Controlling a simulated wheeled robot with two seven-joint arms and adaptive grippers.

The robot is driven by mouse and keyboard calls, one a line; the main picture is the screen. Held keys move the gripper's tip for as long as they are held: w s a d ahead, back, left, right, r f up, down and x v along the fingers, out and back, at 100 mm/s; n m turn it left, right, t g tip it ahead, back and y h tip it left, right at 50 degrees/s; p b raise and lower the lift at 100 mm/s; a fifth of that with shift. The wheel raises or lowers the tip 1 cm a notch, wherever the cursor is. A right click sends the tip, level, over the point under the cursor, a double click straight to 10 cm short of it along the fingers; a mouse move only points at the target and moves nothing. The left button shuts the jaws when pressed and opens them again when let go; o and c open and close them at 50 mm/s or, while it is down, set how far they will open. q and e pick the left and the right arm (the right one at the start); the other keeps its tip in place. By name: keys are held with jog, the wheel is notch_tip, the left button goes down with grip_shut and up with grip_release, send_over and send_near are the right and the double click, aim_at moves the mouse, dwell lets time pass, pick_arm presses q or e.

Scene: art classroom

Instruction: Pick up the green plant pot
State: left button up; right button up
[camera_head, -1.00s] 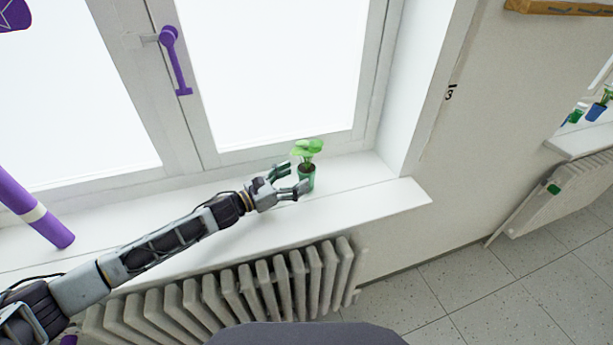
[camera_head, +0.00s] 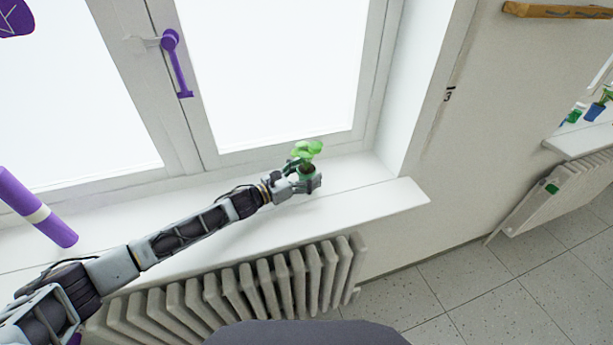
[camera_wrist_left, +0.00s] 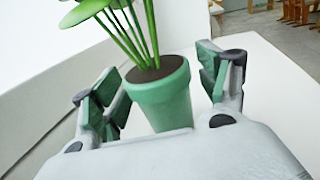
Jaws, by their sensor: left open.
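The green plant pot (camera_head: 307,171) stands upright on the white windowsill (camera_head: 372,200), with a leafy green plant (camera_head: 306,149) in dark soil. In the left wrist view the pot (camera_wrist_left: 162,97) is between the fingers of my left gripper (camera_wrist_left: 160,95). The fingers are open, one on each side, with a gap visible at the right. In the head view my left gripper (camera_head: 306,178) reaches in from the left and its fingers partly hide the pot. My right gripper is not in view.
The window frame (camera_head: 200,110) with a purple handle (camera_head: 176,62) rises behind the sill. A purple tube (camera_head: 36,207) lies on the sill at the left. A radiator (camera_head: 240,290) is below. The sill right of the pot is clear.

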aim_at(306, 152)
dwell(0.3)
pick_arm(q)
jog(key=c, duration=1.2)
jog(key=shift+r, duration=0.15)
jog(key=shift+c, duration=0.2)
jog(key=shift+r+b, duration=0.3)
jog(key=shift+r, duration=4.6)
